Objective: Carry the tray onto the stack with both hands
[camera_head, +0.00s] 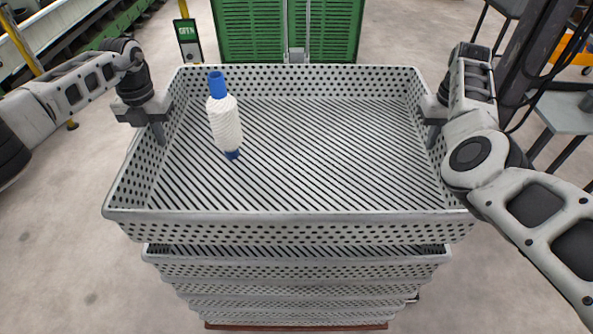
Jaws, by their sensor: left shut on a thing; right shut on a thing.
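A grey perforated tray (300,228) with a slotted floor fills the middle of the head view. A white yarn bobbin with a blue tube (226,125) stands in its left part, leaning slightly. My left gripper (158,130) is shut on the tray's left wall. My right gripper (433,132) is shut on the tray's right wall; its fingers are partly hidden by the wall and my arm. The stack of similar trays (300,271) is below the held tray. A dark gap shows between them at the front; I cannot tell whether they touch elsewhere.
A green cabinet (250,32) stands behind the tray. A grey table (565,112) stands at the right. Open floor (60,240) lies at the left.

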